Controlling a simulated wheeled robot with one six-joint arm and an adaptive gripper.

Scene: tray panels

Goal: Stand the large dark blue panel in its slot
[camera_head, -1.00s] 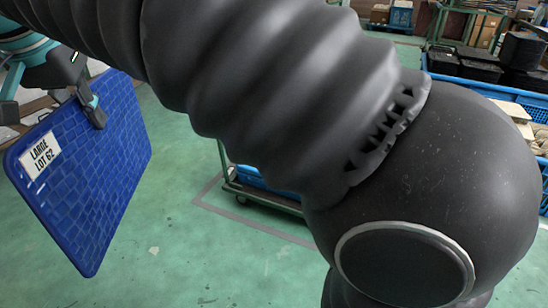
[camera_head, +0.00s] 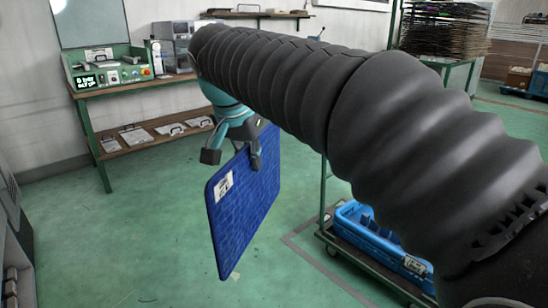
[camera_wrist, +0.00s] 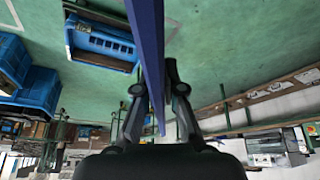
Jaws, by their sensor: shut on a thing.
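The large dark blue panel (camera_head: 246,196) hangs upright in the air below my gripper, with a white label near its upper left corner. My gripper (camera_head: 254,150) is shut on the panel's top edge. In the wrist view the panel (camera_wrist: 149,45) shows edge-on as a thin blue strip between the two fingers of my gripper (camera_wrist: 156,95). A blue tray (camera_head: 372,236) with dark slot-like shapes inside sits on a cart at the lower right. It also shows in the wrist view (camera_wrist: 103,42). My arm hides part of the area above it.
A green workbench (camera_head: 130,86) with a control box (camera_head: 108,70) stands along the wall at the back left. A rack of stacked sheets (camera_head: 445,25) stands at the back right. Green floor is open under the panel and to its left.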

